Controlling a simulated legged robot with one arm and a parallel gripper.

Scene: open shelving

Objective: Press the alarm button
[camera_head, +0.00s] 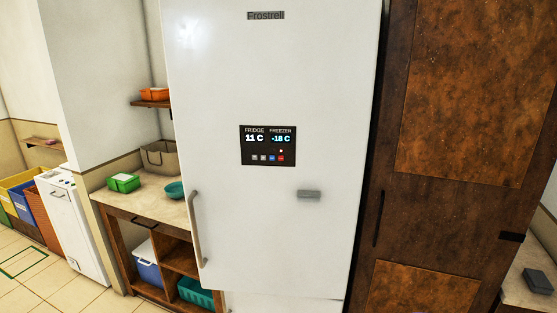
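A tall white fridge (250,230) labelled Frostrell stands in the middle of the view, its door shut. On the door is a black control panel (267,146) reading FRIDGE 11 C and FREEZER -18 C. Along the panel's lower edge is a row of small buttons, with a red one (281,158) at the right end and blue beside it. Their labels are too small to read, so I cannot tell which is the alarm button. A tiny light shows just above the red button. My gripper is not in view.
A long handle (196,228) runs down the fridge's left edge, and a small grey block (308,194) sticks out of the door. A counter (150,192) stands at left, a brown wooden cabinet (425,215) at right. Tiled floor (60,293) is clear at lower left.

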